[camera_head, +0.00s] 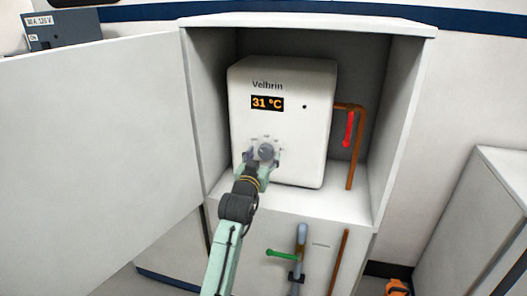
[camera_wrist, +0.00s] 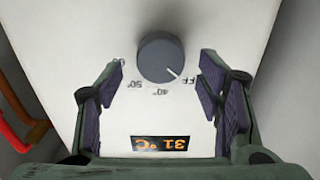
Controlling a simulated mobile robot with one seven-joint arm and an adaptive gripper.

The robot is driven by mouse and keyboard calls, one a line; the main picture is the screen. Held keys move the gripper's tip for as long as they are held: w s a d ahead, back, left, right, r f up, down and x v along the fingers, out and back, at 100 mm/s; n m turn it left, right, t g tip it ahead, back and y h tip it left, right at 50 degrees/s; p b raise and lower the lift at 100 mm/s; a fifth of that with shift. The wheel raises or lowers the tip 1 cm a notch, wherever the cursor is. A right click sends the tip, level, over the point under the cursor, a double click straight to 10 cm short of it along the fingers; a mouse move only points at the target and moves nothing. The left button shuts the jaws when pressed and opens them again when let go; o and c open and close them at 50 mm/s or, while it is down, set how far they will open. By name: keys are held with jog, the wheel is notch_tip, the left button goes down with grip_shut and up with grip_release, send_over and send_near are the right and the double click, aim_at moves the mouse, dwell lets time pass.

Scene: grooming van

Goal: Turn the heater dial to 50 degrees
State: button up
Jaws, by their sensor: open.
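The white Velbrin heater (camera_head: 283,120) stands in an open cabinet, and its display (camera_head: 267,103) reads 31 °C. The grey round dial (camera_wrist: 161,57) is on its front; in the head view it shows behind my gripper (camera_head: 262,157). The wrist view shows the heater upside down. There the dial's white pointer mark points to the lower right, between the 40° label (camera_wrist: 160,92) and the OFF label (camera_wrist: 185,80). The 50° label (camera_wrist: 135,86) is left of 40°. My gripper (camera_wrist: 162,66) is open, its fingers on either side of the dial, with gaps showing on both sides.
The open cabinet door (camera_head: 95,150) fills the left. A copper pipe with a red valve handle (camera_head: 348,130) is right of the heater. Below the shelf are a green-handled valve (camera_head: 283,253) and pipes. An orange object (camera_head: 397,287) lies at the lower right.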

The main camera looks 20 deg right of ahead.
jog(key=shift+x, duration=0.8)
jog(key=shift+c, duration=0.3)
jog(key=c, duration=1.1)
